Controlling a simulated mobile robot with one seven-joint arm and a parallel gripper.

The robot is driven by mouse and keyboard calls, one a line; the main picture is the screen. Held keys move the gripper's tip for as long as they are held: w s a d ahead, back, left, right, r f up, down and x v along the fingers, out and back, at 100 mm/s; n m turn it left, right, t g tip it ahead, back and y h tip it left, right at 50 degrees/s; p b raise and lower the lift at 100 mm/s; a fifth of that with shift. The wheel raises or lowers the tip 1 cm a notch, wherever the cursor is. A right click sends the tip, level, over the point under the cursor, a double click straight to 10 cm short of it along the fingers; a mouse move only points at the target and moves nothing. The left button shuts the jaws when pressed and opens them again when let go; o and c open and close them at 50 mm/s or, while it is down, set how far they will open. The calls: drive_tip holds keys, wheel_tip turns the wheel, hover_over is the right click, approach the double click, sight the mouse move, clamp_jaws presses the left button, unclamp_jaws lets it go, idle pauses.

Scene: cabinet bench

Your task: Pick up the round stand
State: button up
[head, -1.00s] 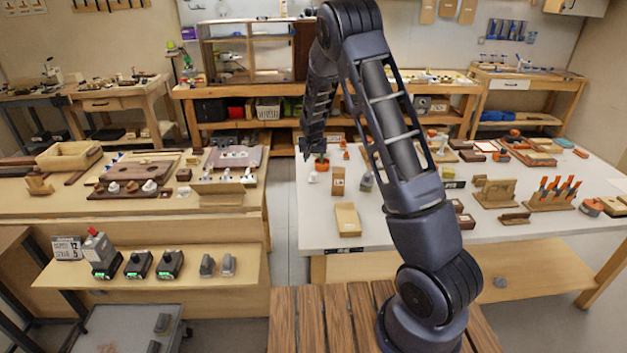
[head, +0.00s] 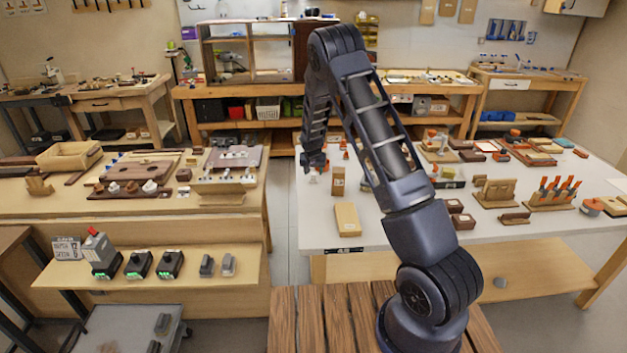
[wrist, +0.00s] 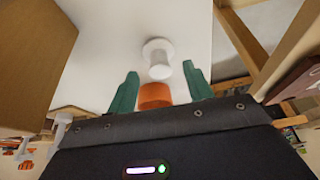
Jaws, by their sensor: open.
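In the wrist view a white round piece with a wide flange (wrist: 158,55) lies just beyond my fingertips on the pale table top. An orange round piece (wrist: 155,95) shows between my fingers, nearer the palm. I cannot tell for sure which is the round stand. My gripper (wrist: 160,72) is open, its two green fingers apart on either side of the orange piece, with no contact visible.
A tan upright block (head: 338,181) stands close right of my gripper on the white table (head: 400,232). A flat tan box (head: 348,219) lies nearer the front. A large brown block (wrist: 30,50) fills the wrist view's left. The left bench (head: 120,205) is across a gap.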

sight(313, 177)
drive_tip(key=x, duration=0.2)
drive_tip(key=shift+w+f, duration=0.15)
drive_tip(key=shift+f, duration=0.25)
drive_tip(key=c, duration=1)
drive_tip(key=shift+r, duration=0.15)
